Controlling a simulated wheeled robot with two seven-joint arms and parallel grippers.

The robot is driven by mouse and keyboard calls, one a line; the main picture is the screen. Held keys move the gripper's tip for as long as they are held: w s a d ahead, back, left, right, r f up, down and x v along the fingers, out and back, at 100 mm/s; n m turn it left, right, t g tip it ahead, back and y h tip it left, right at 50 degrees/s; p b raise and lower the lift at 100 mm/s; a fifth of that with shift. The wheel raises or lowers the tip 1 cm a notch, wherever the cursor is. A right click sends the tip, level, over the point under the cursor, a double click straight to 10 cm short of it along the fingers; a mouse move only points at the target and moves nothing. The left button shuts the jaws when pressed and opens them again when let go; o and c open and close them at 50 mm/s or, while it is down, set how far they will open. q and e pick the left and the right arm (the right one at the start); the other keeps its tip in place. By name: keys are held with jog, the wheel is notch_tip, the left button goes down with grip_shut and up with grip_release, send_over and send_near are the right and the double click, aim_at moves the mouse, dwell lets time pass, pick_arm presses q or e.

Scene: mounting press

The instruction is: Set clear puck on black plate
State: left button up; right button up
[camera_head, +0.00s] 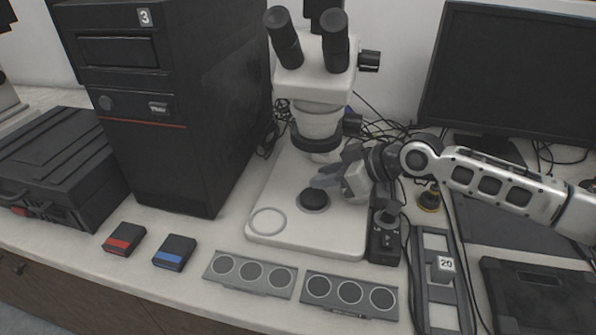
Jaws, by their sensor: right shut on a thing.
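The black plate (314,200) is a dark round disc on the white base of the microscope (322,125), below its lens. My right gripper (323,181) comes in from the right and is shut, with its fingertips just above the far edge of the plate. It holds the clear puck, which is too small and see-through to make out at the fingertips; I cannot tell whether it touches the plate. My left gripper is not in view.
A pale ring (268,221) lies on the base's front left. Two grey holders (251,273) (350,296) with round wells lie in front. A black control box (385,236) stands right of the base. A tall black machine (165,110) stands left.

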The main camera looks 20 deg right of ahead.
jog(key=shift+w+a, duration=0.35)
jog(key=shift+w, duration=0.2)
notch_tip(320, 180, down, 3)
jog(key=b, duration=0.3)
jog(key=shift+s, duration=0.15)
jog(key=shift+f+b, duration=0.4)
jog(key=shift+b, duration=0.15)
jog(key=shift+r, duration=0.15)
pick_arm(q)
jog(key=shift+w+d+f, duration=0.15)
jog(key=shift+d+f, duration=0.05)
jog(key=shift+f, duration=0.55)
pick_arm(e)
jog(key=o, duration=1)
